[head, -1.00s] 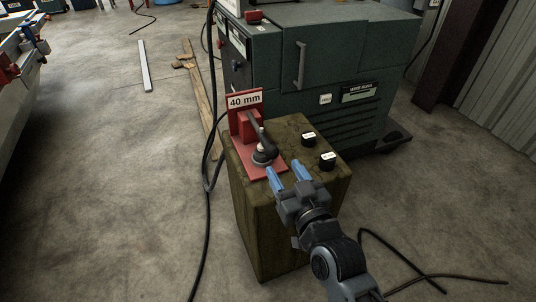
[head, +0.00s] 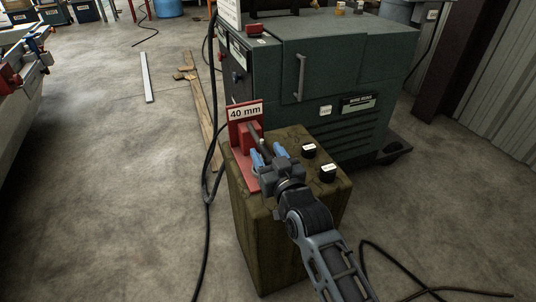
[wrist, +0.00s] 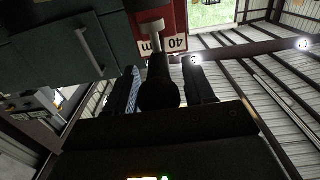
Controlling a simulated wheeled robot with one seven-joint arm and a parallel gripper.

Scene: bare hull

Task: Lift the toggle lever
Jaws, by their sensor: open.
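The toggle lever (head: 258,134) is a dark arm on a red mount (head: 233,128) with a "40 mm" sign, fixed on top of a mottled brown box (head: 252,220). My gripper (head: 268,156) is at the lever's near end, its blue fingertips apart and partly hiding it in the head view. In the wrist view the lever shows as a grey rod (wrist: 157,45) with a dark round knob (wrist: 158,92). The knob lies between the two open fingers of my gripper (wrist: 160,84), with a gap to the right finger. Contact with the left finger cannot be told.
Two black knobs with white labels (head: 309,151) (head: 328,173) stand on the box right of my gripper. A large green machine (head: 345,60) is close behind. A black cable (head: 208,200) hangs left of the box. Open concrete floor lies to the left.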

